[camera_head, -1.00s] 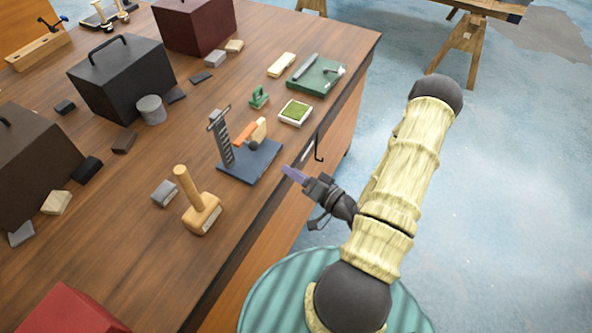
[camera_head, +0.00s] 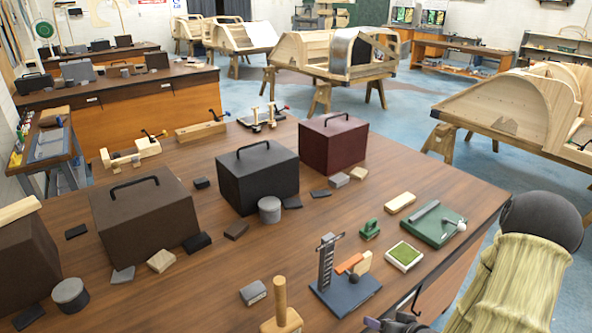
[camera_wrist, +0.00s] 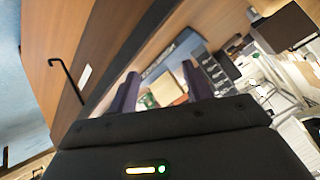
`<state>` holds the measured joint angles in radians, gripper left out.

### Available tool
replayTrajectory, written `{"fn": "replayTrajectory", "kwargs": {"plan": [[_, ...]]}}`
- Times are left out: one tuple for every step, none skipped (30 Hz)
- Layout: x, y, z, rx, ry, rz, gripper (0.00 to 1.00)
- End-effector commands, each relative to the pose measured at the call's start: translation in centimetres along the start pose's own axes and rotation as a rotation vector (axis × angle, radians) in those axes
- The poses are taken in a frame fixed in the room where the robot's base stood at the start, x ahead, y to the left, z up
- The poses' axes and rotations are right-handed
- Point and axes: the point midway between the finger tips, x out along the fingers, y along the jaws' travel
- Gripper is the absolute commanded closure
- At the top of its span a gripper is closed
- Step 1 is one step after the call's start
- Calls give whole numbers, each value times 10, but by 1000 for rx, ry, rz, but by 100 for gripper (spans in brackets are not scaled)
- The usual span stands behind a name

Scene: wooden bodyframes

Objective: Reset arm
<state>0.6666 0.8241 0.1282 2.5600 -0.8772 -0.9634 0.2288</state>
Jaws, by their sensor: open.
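My gripper (camera_wrist: 160,88) shows in the wrist view with its two dark purple fingers apart and nothing between them. In the head view only the top of my gripper (camera_head: 388,323) shows at the bottom edge, by the table's near edge; the rest is cut off. My arm (camera_head: 515,285), pale with dark joints, stands at the lower right, beside the wooden table (camera_head: 200,295) and clear of its top.
Near my gripper are a blue-based stand (camera_head: 346,291), a wooden mallet (camera_head: 281,312) and a black hook (camera_head: 415,302) at the table edge. Boxes (camera_head: 258,177) stand farther back. Wooden bodyframes (camera_head: 520,105) stand behind, with blue floor between.

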Motion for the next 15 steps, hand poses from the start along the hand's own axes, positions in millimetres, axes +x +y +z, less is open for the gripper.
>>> {"fn": "replayTrajectory", "kwargs": {"plan": [[-1, -2, -6, -49, -42, 45, 50], [-3, -1, -8, -71, -69, 76, 50], [-5, -1, -11, -96, -104, 116, 50], [-8, -1, -13, -112, -130, 146, 50], [-10, -2, -16, -129, -153, 174, 50], [-14, -3, -19, -147, -183, 211, 50], [-18, -5, -21, -159, -206, 237, 50], [-22, -7, -24, -169, -226, 263, 50], [-27, -10, -27, -180, -253, 295, 50], [-32, -13, -30, -186, -271, 319, 50], [-36, -16, -32, -191, -290, 340, 50], [-42, -22, -34, -195, -314, 366, 50], [-47, -27, -36, -197, -329, 384, 50], [-53, -32, -38, -196, -346, 401, 50], [-60, -39, -39, -194, -368, 420, 50]]}}
